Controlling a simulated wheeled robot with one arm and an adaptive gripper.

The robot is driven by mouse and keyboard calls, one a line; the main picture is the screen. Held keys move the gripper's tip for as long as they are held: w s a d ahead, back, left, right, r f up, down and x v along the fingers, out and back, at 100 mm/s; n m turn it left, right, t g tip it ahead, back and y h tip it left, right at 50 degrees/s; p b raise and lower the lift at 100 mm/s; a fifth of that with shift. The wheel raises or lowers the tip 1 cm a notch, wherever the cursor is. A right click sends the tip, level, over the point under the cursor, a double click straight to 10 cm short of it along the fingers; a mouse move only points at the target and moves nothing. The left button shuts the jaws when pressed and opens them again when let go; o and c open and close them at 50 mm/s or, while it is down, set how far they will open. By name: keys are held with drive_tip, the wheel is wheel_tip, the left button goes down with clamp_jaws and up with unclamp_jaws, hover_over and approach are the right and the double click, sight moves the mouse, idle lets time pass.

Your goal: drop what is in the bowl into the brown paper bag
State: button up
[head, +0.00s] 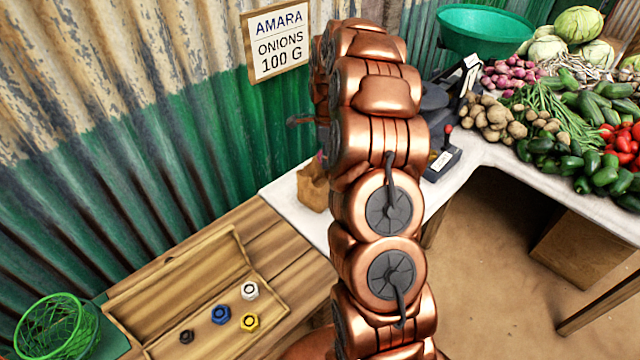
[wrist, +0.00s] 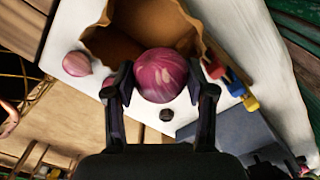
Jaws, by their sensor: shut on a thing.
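The brown paper bag (head: 313,188) stands on the white-covered counter, partly hidden behind my arm in the head view. In the wrist view the bag's open mouth (wrist: 108,42) is at the top. My gripper (wrist: 160,78) is shut on a red onion (wrist: 160,70), which overlaps the near part of the bag's mouth in the picture; its exact height above the bag is unclear. A green bowl (head: 483,32) sits at the back of the counter; its inside looks empty from here.
A smaller onion (wrist: 76,63) lies on the white cloth beside the bag. Small red, blue and yellow pieces (wrist: 236,88) and a dark weight (wrist: 166,114) are close by. A wooden tray (head: 185,285) with coloured nuts, a green wire basket (head: 57,328) and vegetable heaps (head: 570,120) flank the area.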

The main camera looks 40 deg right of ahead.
drive_tip(key=shift+f, duration=0.95)
drive_tip(key=o, duration=1.4)
wheel_tip(320, 180, up, 11)
drive_tip(key=shift+r, duration=0.55)
